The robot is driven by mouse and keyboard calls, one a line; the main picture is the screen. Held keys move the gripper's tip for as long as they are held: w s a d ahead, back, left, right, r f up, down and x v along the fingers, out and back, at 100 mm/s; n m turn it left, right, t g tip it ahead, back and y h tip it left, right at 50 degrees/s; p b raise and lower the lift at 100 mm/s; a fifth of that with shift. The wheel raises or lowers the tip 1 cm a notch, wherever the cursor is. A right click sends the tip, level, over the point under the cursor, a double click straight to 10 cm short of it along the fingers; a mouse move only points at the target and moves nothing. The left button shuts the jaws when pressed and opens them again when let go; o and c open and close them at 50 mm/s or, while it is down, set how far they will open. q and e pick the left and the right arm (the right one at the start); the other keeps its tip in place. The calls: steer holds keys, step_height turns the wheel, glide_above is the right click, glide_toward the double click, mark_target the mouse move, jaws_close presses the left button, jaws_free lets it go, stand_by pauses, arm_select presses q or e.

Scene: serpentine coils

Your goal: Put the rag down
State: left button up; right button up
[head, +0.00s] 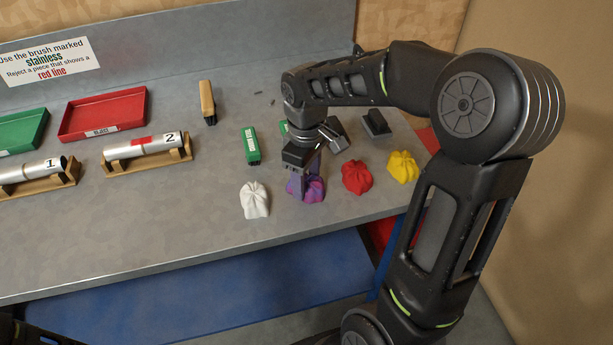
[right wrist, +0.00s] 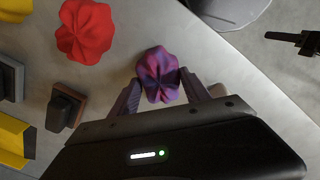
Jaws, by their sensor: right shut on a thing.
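The purple rag (head: 314,189) is at the front of the grey bench (head: 225,225), between a white rag (head: 254,200) and a red rag (head: 357,176). My right gripper (head: 303,181) points down and is shut on it. In the right wrist view the purple rag (right wrist: 158,70) sits between the two fingertips of the right gripper (right wrist: 160,90). It is at or just above the bench top; I cannot tell if it touches.
A yellow rag (head: 402,166) lies right of the red one. Behind are a green brush (head: 250,145), a wooden brush (head: 207,102) and a black block (head: 376,122). Numbered tubes on stands, like tube 2 (head: 160,143), and a red tray (head: 75,115) stand left. The front-left bench is clear.

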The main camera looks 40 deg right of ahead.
mark_target(306, 179)
steer(key=o, duration=0.9)
steer(key=shift+f, duration=0.2)
steer(key=shift+c, duration=0.2)
steer(key=o, duration=0.5)
steer(key=shift+r, duration=0.1)
steer(key=shift+c, duration=0.2)
step_height(306, 179, up, 12)
steer(key=shift+r+b, duration=0.15)
steer(key=shift+b, duration=0.15)
